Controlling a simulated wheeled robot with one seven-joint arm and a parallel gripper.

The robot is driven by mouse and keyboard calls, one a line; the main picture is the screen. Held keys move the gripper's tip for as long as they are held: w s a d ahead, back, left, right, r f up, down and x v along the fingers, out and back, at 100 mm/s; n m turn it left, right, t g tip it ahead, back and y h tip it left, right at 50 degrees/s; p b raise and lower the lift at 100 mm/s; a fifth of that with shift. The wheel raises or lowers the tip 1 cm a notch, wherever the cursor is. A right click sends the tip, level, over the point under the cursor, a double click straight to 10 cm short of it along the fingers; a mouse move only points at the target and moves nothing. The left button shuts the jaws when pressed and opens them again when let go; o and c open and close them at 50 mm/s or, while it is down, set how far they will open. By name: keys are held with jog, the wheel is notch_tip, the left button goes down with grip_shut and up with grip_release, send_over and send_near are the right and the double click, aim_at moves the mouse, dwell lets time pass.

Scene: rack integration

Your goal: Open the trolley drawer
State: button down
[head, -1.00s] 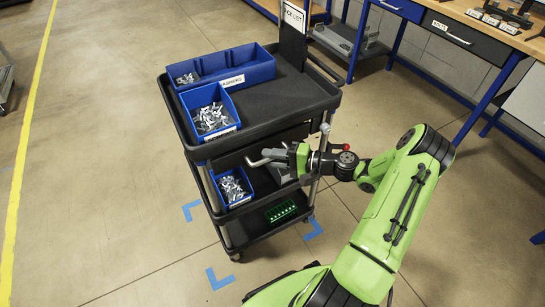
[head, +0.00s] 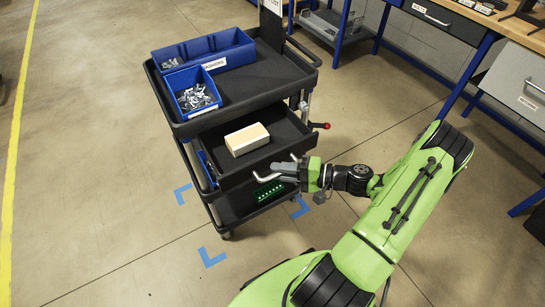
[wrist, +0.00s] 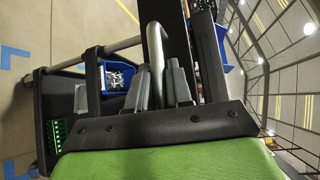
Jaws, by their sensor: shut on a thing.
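The black trolley (head: 262,90) stands left of my arm. Its drawer (head: 208,154) is pulled out toward me, and a pale wooden block (head: 247,139) lies inside it. The drawer's grey bar handle (head: 263,178) is on the drawer front. My gripper (head: 296,170) is at the right part of this handle. In the wrist view, the gripper fingers (wrist: 160,85) are closed around the handle bar (wrist: 155,45). The drawer's back end is hidden under the trolley top.
Blue bins (head: 194,92) with metal parts stand on the trolley top. A green circuit board (head: 268,192) lies on the lower shelf. A workbench (head: 520,45) with blue legs stands at the right. The floor in front of the trolley is clear.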

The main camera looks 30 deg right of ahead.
jog(key=shift+s, duration=1.85)
jog(key=c, duration=1.1)
grip_release()
jog(key=shift+c, duration=0.2)
jog(key=p+v, duration=0.3)
jog(key=v, duration=1.3)
jog(key=shift+w, duration=0.15)
